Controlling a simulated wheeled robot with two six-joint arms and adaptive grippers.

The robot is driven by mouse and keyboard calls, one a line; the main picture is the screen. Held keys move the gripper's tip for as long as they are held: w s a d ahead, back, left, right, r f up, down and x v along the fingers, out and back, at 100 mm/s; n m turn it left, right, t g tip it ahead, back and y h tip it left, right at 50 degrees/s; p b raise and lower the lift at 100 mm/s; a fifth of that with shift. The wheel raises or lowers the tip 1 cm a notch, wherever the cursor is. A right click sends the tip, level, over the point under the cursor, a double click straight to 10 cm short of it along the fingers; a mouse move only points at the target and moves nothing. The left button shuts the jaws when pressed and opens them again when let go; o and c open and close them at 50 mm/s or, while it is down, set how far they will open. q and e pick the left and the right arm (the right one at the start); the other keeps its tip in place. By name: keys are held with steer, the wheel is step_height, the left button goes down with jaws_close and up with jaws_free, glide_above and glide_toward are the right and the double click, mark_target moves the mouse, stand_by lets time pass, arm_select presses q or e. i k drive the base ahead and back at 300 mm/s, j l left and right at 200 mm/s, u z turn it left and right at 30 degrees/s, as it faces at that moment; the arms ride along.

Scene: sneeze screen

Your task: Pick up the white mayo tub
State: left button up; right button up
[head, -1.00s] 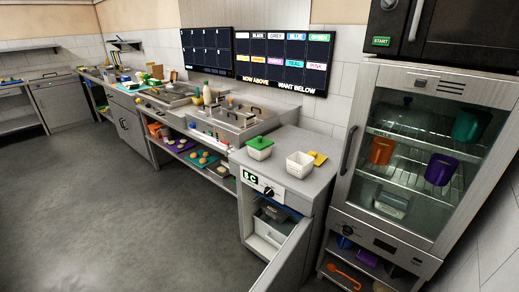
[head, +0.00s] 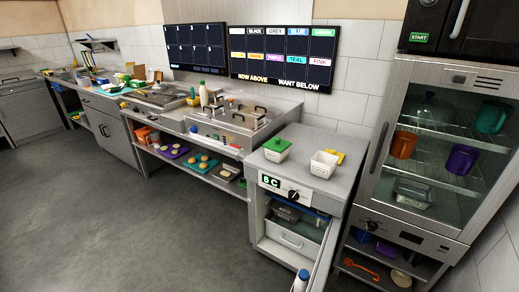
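A white open tub (head: 325,164) stands on top of the small grey fridge cabinet (head: 310,150). A white tub with a green lid (head: 276,150) stands to its left. I cannot read a label on either, so I cannot tell which is the mayo tub. The cabinet's door (head: 326,255) stands open. Inside are a large pale bin (head: 292,238) and smaller containers (head: 286,212) above it, partly in shadow. Neither of my grippers is in view.
A bottle with a blue cap (head: 301,279) shows at the bottom edge by the open door. A yellow item (head: 338,155) lies behind the white tub. A tall glass-fronted cabinet (head: 435,150) stands at right. The floor (head: 130,220) at left is clear.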

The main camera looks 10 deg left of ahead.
mark_target(277, 158)
steer(key=i+j+z, duration=0.1)
steer(key=j, duration=0.25)
steer(key=i+j+z, duration=0.15)
steer(key=i+j, duration=0.2)
steer(key=i+j+z, duration=0.1)
steer(key=j, duration=0.3)
steer(key=i+j+z, duration=0.1)
steer(key=i+j, duration=0.15)
steer(key=j, duration=0.15)
steer(key=i+j+z, duration=0.1)
steer(key=j, duration=0.3)
steer(key=i+j+z, duration=0.15)
steer(key=j, duration=0.3)
steer(key=i+j+z, duration=0.1)
steer(key=j, duration=0.35)
steer(key=i+j+z, duration=0.1)
steer(key=j, duration=0.35)
steer(key=i, duration=0.1)
